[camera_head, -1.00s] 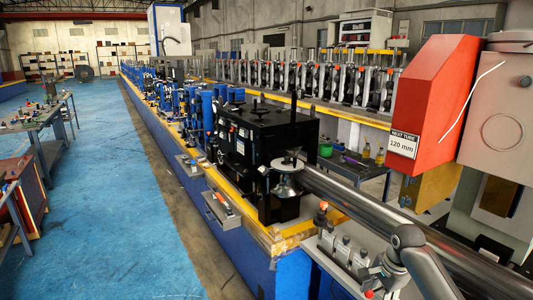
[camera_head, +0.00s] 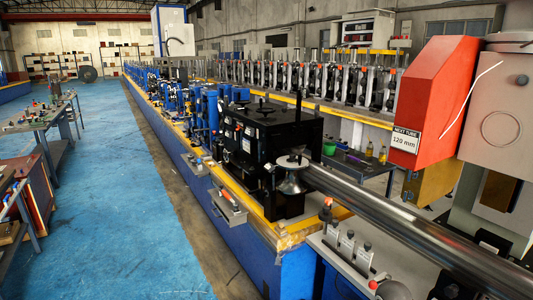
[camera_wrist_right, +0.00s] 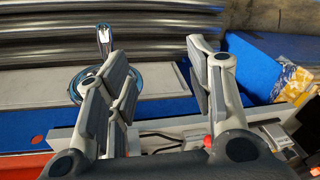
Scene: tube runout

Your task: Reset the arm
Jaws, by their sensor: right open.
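My right gripper (camera_wrist_right: 158,68) is open and empty in the right wrist view, its grey jointed fingers spread apart. A shiny chrome lever (camera_wrist_right: 103,40) on a round base stands beyond the left-hand finger, which partly hides the base. I cannot tell whether finger and base touch. Several grey tubes (camera_wrist_right: 110,20) run across the top of that view. In the head view neither gripper shows. A long steel tube (camera_head: 400,218) comes out of the black machine unit (camera_head: 268,150) and runs to the lower right.
A grey panel (camera_head: 395,262) with small levers lies along the tube at the bottom right. A red housing (camera_head: 432,100) marked "120 mm" hangs above the tube. Tool benches (camera_head: 35,130) stand at the left. The blue floor (camera_head: 120,210) between is clear.

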